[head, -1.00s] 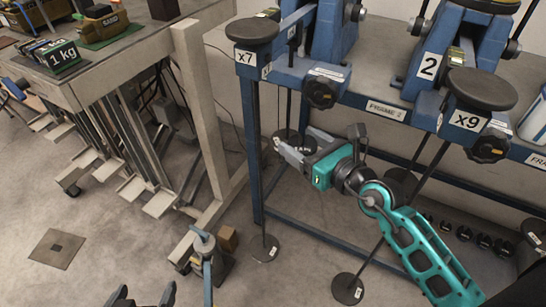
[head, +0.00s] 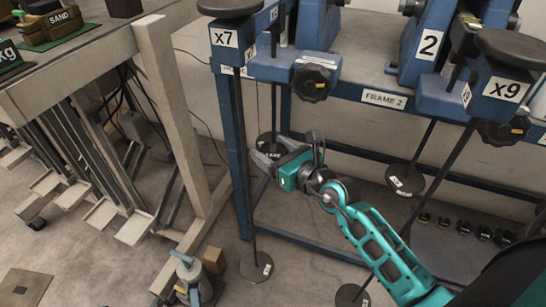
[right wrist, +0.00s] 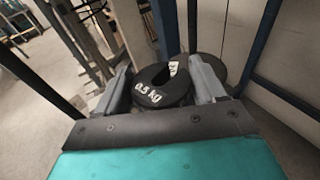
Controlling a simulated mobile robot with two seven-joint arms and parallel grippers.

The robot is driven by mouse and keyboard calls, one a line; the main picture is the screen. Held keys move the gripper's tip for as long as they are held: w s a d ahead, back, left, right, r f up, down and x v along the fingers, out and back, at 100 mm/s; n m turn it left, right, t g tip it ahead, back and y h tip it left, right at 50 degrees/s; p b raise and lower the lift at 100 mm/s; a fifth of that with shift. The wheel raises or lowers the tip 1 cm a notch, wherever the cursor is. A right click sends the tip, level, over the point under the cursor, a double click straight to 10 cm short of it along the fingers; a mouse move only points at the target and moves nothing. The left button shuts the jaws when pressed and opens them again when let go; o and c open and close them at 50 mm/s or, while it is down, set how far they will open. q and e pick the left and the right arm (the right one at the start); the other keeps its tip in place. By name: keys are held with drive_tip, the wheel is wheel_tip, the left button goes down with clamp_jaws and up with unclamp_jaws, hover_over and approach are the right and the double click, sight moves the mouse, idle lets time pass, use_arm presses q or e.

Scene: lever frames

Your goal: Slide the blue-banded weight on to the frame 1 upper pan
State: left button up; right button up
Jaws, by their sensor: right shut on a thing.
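My right gripper (head: 264,158) is shut on a black slotted weight (right wrist: 160,86) marked 0.5 kg. The weight lies flat between the fingers in the right wrist view; no blue band shows on it there. A dark round pan (head: 268,138) hangs on a thin rod under the x7 bracket, just behind the fingertips in the head view. A dark disc (right wrist: 210,66), perhaps this pan, shows behind the weight in the right wrist view. I cannot tell whether they touch. A lower pan (head: 257,267) hangs near the floor. The left gripper is out of view.
The blue rack (head: 238,150) has x7 (head: 223,39) and x9 (head: 503,88) brackets and a FRAME 2 label (head: 384,98). Another pan (head: 405,180) hangs right of my arm. A workbench (head: 80,62) stands left; a small brown block (head: 214,260) is on the floor.

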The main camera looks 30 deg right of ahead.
sight(274, 142)
drive_tip(key=shift+w+d+b, duration=0.4)
drive_tip(key=shift+w+b, duration=0.05)
drive_tip(key=shift+w, duration=0.3)
drive_tip(key=shift+w+d+r, duration=0.1)
drive_tip(key=shift+w, duration=0.05)
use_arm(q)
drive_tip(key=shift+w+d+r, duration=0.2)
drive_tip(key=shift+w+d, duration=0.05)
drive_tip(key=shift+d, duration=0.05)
use_arm(e)
drive_tip(key=shift+w+r, duration=0.1)
drive_tip(key=shift+w, duration=0.05)
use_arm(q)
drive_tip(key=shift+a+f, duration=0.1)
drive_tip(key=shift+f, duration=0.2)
use_arm(e)
drive_tip(key=shift+w+d, duration=0.2)
drive_tip(key=shift+w, duration=0.05)
drive_tip(key=shift+w+d, duration=0.1)
drive_tip(key=shift+w, duration=0.1)
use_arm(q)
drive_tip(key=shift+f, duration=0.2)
use_arm(e)
drive_tip(key=shift+w+d, duration=0.35)
drive_tip(key=shift+w, duration=0.25)
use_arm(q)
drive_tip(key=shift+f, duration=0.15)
use_arm(e)
drive_tip(key=shift+w+d, duration=0.4)
drive_tip(key=shift+w, duration=0.4)
